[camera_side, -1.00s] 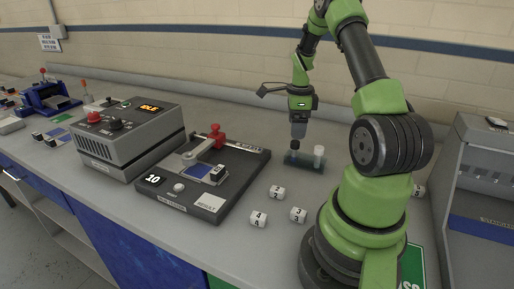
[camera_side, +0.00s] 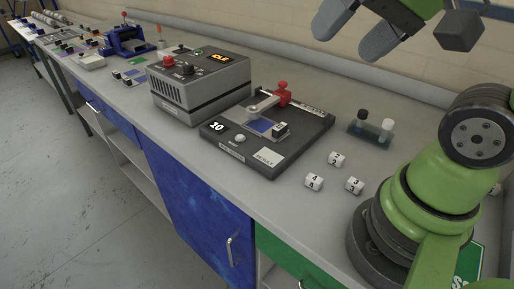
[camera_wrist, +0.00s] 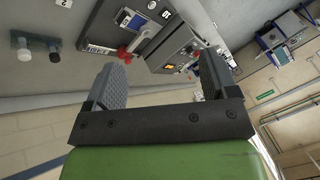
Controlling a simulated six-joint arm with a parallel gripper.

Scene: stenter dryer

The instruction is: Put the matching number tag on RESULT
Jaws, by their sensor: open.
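Three white number tags lie loose on the grey bench in the side view: tag 2 (camera_side: 336,159), tag 3 (camera_side: 354,185) and tag 4 (camera_side: 314,182). The pale RESULT pad (camera_side: 268,157) is at the front right corner of the black test base (camera_side: 294,150) and is bare. A display (camera_side: 217,127) on that base reads 10. My gripper (camera_side: 360,30) is open and empty, high above the bench at the top of the side view. In the wrist view my gripper (camera_wrist: 163,78) has its fingers wide apart. One tag (camera_wrist: 64,3) shows at the top edge there.
A small rack (camera_side: 370,132) with a black-capped and a white-capped vial stands behind the tags. A grey box (camera_side: 200,87) showing IDLE stands left of the test base. A red-knobbed clamp (camera_side: 282,94) rises from the base. Bench around the tags is clear.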

